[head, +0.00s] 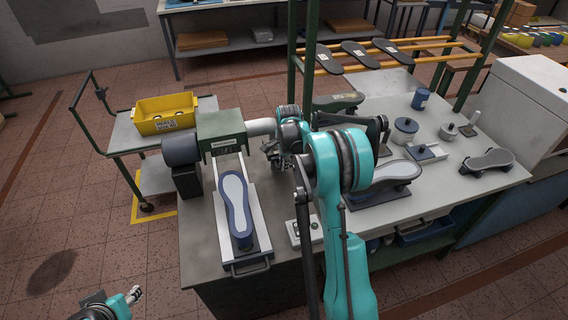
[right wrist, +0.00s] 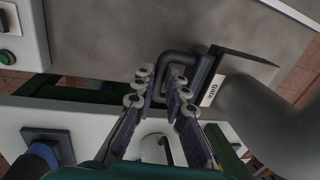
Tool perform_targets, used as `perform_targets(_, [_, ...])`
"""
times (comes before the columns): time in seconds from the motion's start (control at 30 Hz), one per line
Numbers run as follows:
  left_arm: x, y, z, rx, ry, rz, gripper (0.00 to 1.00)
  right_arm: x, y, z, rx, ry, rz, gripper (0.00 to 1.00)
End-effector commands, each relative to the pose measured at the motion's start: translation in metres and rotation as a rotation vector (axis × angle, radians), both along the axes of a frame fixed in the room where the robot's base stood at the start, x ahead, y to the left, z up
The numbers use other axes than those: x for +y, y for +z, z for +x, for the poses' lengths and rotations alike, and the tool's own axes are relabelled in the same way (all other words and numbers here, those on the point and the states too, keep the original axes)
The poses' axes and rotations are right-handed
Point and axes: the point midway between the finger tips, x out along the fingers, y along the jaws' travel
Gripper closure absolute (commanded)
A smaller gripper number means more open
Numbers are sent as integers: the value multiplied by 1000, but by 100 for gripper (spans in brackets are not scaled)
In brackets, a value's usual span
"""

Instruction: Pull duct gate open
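The duct gate (right wrist: 214,88) is a dark plate with a white label, set at the grey duct in the right wrist view. Its dark bent handle (right wrist: 178,56) lies just beyond my right fingertips. My right gripper (right wrist: 161,75) is open, with a gap between its two rows of finger pads and nothing seen held. In the head view my right gripper (head: 277,157) is beside the end of the pale duct (head: 261,127) and partly covered by my own arm. The gate is hidden there. My left gripper (head: 134,294) is low at the left, away from the bench, too small to read.
A green-hooded machine (head: 221,134) joins the duct on the bench. A blue-grey shoe last (head: 237,203) lies on a white slide in front of it. A yellow bin (head: 164,114) sits on the left cart.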

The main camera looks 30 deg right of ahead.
Motion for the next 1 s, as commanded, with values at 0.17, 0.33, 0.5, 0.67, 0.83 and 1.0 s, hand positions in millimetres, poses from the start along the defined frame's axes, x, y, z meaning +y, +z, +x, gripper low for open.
perform_targets(0.17, [0,-1,0,0,0,0,60,2,0,-8,0,0,0,100])
perform_targets(0.33, [0,-4,0,0,0,0,60,10,0,-43,0,0,0,100])
perform_targets(0.5, [0,-5,0,0,0,0,60,16,0,-69,0,-1,-1,100])
perform_targets(0.67, [0,-5,0,0,0,0,60,17,0,-74,3,0,0,100])
perform_targets(0.83, [0,-5,0,0,0,0,60,17,0,-74,5,0,1,100])
perform_targets(1.0, [0,-5,0,0,0,0,60,17,0,-74,4,0,1,67])
